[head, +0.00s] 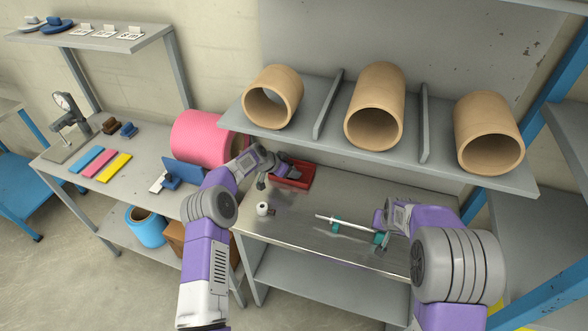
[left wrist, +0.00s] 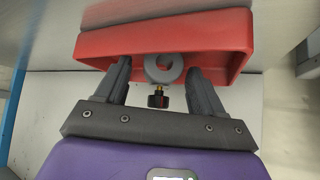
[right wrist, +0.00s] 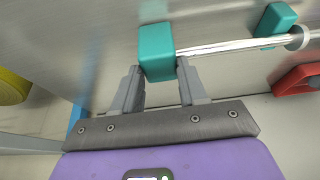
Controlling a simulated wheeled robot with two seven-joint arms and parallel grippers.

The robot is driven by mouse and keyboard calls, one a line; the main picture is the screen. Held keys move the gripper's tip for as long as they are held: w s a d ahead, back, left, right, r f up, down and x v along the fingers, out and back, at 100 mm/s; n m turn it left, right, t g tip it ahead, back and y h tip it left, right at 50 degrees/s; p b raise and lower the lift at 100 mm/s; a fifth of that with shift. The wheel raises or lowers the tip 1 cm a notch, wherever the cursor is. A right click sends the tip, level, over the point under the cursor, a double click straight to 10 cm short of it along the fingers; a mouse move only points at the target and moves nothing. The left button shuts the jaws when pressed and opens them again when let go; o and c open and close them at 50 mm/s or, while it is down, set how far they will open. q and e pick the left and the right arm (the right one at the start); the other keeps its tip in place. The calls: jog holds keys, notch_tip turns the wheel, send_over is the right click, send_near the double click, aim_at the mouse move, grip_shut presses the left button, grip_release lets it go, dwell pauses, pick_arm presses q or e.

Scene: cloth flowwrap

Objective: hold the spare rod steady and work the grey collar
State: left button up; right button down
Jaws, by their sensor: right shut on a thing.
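The grey collar (left wrist: 163,69), a ring with a black thumbscrew, sits at the open side of the red tray (left wrist: 170,36). My left gripper (left wrist: 160,80) is open, with one finger on each side of the collar and gaps showing. In the head view, my left gripper (head: 272,172) is at the red tray (head: 303,182); the collar cannot be made out there. The spare rod (head: 345,222) lies level across two teal blocks. My right gripper (right wrist: 160,78) is shut on the near teal block (right wrist: 157,50) at one end of the rod (right wrist: 220,45).
The other teal block (right wrist: 276,20) stands farther along the rod, near a grey disc (right wrist: 298,38). A small white cylinder (head: 262,209) stands left of the rod. A shelf with cardboard tubes (head: 375,107) overhangs the bench (head: 300,235). The bench front is clear.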

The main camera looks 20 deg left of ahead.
pick_arm(q)
jog(key=shift+r, duration=0.1)
jog(key=v, duration=1.2)
pick_arm(e)
jog(key=c, duration=0.5)
grip_release()
